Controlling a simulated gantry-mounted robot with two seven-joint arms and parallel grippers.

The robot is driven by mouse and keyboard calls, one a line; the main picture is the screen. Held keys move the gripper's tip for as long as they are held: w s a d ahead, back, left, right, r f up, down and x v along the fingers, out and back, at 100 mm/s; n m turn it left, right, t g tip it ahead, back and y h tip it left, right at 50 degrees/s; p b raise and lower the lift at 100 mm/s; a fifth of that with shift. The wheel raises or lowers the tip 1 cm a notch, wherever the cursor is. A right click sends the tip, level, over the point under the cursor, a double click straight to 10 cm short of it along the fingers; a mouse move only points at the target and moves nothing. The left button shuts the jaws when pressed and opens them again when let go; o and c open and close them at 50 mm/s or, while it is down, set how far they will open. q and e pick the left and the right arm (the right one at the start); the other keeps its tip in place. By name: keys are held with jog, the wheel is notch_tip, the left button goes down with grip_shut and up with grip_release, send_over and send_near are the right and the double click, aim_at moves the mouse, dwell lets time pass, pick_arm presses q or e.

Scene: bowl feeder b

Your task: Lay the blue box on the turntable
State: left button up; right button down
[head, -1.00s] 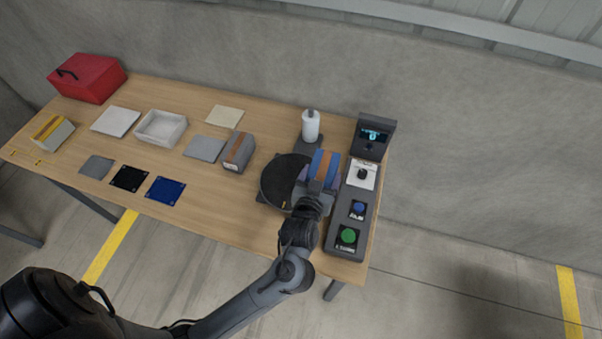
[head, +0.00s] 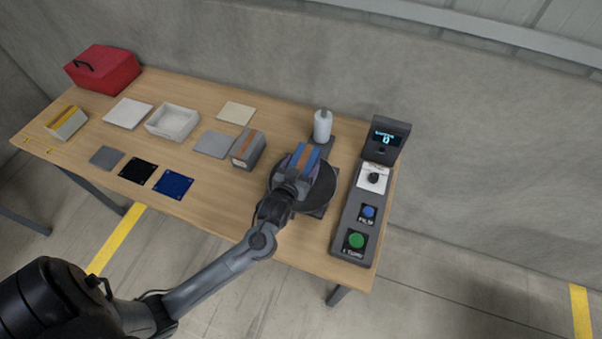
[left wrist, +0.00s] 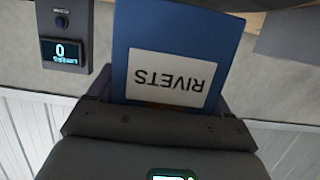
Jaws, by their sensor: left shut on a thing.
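The blue box (head: 304,158) has a brown stripe, and its label reads RIVETS in the left wrist view (left wrist: 180,60). My left gripper (head: 292,177) is shut on the blue box and holds it over the left part of the dark round turntable (head: 322,192). I cannot tell whether the box touches the turntable, since the gripper and box cover that part of it. My right gripper is not in view.
A grey box with a brown stripe (head: 248,149) stands just left of the turntable. A white bottle (head: 322,127) stands behind it. A control panel with a green button (head: 355,241) and a display (head: 388,138) lies to the right. Coloured mats and a white tray (head: 172,122) are farther left.

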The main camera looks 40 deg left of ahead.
pick_arm(q)
jog(key=shift+f, duration=1.45)
jog(key=shift+f, duration=0.2)
jog(key=o, duration=1.4)
